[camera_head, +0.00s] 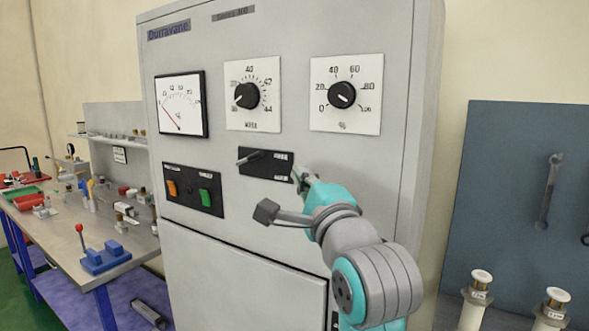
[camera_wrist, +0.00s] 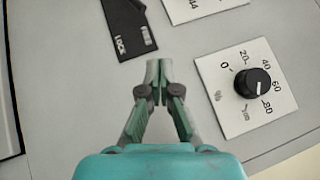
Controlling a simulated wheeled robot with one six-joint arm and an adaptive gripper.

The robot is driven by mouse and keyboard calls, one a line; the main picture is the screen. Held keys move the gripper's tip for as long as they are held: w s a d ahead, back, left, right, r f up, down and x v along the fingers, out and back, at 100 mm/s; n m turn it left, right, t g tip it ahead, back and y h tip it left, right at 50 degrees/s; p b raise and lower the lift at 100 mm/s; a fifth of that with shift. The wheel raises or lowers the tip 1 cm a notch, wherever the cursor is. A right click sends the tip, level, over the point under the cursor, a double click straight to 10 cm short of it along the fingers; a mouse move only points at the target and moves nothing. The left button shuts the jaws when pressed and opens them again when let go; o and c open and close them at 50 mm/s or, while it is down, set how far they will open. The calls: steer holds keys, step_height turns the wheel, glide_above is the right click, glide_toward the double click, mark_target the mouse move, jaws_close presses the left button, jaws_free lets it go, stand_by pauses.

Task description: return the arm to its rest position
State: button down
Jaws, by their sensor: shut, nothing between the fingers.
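My arm reaches up from the lower right in the head view, in front of a grey cabinet (camera_head: 260,260). My gripper (camera_head: 298,174) is at the right end of a black lever plate (camera_head: 265,166) on the cabinet front. In the wrist view my gripper (camera_wrist: 158,66) is shut and empty, its fingertips together just below the plate's end (camera_wrist: 130,28) marked LOCK and FREE. The lever (camera_head: 249,158) on the plate points left in the head view. Whether the fingertips touch the cabinet I cannot tell.
Two dials (camera_head: 247,95) (camera_head: 343,95), a gauge (camera_head: 181,104) and a switch plate (camera_head: 194,189) are on the cabinet. A cluttered workbench (camera_head: 60,235) stands left. A blue-grey board (camera_head: 520,200) with a wrench (camera_head: 549,190) hangs right, above two white posts (camera_head: 474,305).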

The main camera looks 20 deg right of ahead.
steer(key=shift+v, duration=0.9)
steer(key=s+a+f+n+g, duration=0.2)
steer(key=f+n, duration=0.5)
steer(key=f, duration=2)
steer(key=s+f+n+g+y, duration=0.15)
steer(key=s+f+n, duration=0.45)
steer(key=s+f, duration=0.8)
steer(key=s+f+n+g, duration=0.1)
steer(key=s+f+n, duration=0.3)
steer(key=s, duration=0.9)
steer(key=s+f+n+g, duration=0.1)
steer(key=s+f+n, duration=0.3)
steer(key=s, duration=1)
steer(key=shift+a+f, duration=0.2)
steer(key=shift+a, duration=0.3)
